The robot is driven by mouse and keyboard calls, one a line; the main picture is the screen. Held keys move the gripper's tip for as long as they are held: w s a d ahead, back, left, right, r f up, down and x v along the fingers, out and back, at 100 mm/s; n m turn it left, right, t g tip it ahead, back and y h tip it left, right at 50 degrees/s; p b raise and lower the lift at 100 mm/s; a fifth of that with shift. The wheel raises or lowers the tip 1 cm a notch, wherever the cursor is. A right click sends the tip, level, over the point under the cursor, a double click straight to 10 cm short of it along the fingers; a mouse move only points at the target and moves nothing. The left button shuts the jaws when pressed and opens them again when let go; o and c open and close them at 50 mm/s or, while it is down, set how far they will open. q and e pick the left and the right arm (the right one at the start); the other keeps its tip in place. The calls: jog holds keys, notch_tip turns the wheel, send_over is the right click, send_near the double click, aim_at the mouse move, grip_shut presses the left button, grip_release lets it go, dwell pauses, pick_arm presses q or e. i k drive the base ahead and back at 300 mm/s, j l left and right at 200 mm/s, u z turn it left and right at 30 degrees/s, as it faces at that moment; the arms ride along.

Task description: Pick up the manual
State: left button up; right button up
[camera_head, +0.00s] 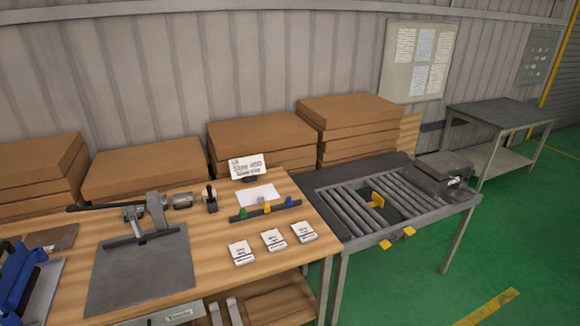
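No object is clearly marked as the manual. A white sheet (258,194) lies flat on the wooden workbench (215,225). Behind it, a white card with dark print (248,166) stands tilted on a small dark stand. Three small white printed packets or booklets lie in a row near the bench's right front: left (241,252), middle (274,240) and right (303,231). Their print is too small to read. Neither of my grippers is recognisable in this view.
A grey plate with a lever tool (140,265) and a blue device (22,272) occupy the bench's left. A rack with coloured pieces (265,210) lies behind the packets. A roller conveyor table (350,215) adjoins the right. Cardboard boxes (145,168) line the wall. Green floor is open at right.

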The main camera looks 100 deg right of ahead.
aim_at(240, 252)
jog(key=z, duration=2.9)
